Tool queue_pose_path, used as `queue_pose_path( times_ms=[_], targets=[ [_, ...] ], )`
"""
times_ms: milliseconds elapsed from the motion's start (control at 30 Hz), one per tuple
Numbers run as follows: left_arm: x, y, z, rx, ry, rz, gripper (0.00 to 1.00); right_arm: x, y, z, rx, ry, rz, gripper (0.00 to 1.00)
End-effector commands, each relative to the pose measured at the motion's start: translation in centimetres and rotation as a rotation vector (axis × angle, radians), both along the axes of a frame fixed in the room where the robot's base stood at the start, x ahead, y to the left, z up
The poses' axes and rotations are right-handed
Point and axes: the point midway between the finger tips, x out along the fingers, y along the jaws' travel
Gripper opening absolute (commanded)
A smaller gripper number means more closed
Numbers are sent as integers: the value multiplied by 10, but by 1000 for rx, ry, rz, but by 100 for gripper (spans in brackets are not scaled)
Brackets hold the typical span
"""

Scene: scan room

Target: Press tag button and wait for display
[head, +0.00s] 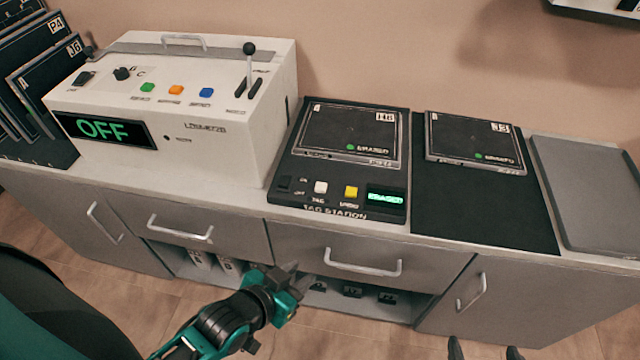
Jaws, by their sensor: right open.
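The tag station (338,208) is a black unit on the counter with a white button (320,187) labelled TAG. A yellow button (351,192) sits right of it. Its small display (385,199) is lit green and seems to read ERASED. A dark cassette (346,130) lies on top of the station, with a green dot and similar lettering. My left gripper (296,276) is in front of the drawers, nearer than the station and apart from it; its jaw gap is unclear. My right gripper (485,350) shows only two separated fingertips at the bottom edge, open and empty.
A white machine (215,135) with an OFF display (103,130) stands left of the station. Right of it lie another cassette (474,138) on a black mat (480,205) and a grey panel (590,190). Several plates (50,90) stand far left. Drawer handles (364,269) stick out in front.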

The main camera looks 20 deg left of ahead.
Motion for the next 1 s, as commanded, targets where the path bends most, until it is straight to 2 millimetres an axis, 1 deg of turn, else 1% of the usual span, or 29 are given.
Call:
queue_pose_path(
  times_ms=[33,333,1000],
  targets=[
    [0,0,0,0,0,0,28,0,0,0,0,0,0,98],
    [0,0,0,0,0,0,0,0,0,0,0,-1,0,98],
    [0,0,0,1,0,-1,0,0,0,0,0,-1,0,98]
  ],
)
